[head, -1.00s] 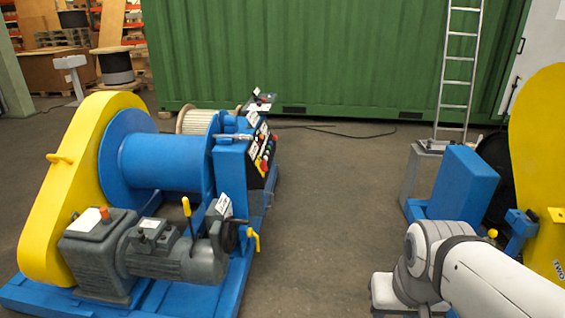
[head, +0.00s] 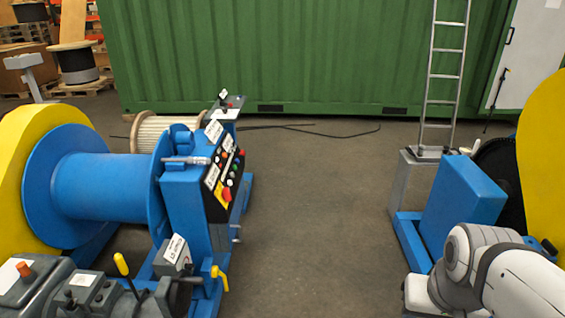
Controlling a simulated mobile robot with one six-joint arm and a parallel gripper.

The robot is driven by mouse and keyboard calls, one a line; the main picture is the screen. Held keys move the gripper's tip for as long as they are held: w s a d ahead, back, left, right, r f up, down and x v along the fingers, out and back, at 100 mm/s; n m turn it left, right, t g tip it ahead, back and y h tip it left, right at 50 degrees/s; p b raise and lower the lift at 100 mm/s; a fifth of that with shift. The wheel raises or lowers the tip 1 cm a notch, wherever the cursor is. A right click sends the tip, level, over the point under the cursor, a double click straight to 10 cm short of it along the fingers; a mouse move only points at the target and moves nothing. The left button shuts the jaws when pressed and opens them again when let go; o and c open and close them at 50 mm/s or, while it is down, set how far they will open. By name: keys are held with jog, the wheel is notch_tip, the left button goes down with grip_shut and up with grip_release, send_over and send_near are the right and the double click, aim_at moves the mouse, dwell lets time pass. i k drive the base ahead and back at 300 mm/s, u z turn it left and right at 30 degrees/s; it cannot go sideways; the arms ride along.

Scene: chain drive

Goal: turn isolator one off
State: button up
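A blue control stand (head: 186,205) rises at the right end of a blue winch drum (head: 103,187) in the head view. Its sloped black panel (head: 219,196) carries several coloured buttons, white labels and a red-and-yellow switch (head: 226,195). The labels are too small to read, so I cannot tell whether this switch is isolator one or how it is set. A grey box with a white label (head: 173,255) sits lower, beside a yellow lever (head: 220,277). My arm shows at the lower right, but my gripper is out of view.
Clear concrete floor (head: 310,210) lies between the winch and a blue box-shaped machine (head: 460,205) with a yellow guard (head: 543,150) at right. A ladder (head: 446,75) leans by the green container (head: 270,60). A dark cable (head: 310,129) lies on the floor there.

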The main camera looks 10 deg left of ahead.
aim_at(226, 195)
jog(key=u, duration=0.2)
jog(key=i, duration=1.3)
jog(key=u, duration=1.1)
jog(key=i, duration=0.45)
jog(key=u, duration=0.2)
jog(key=k, duration=0.65)
jog(key=u, duration=0.25)
jog(key=i, duration=0.65)
jog(key=z, duration=0.15)
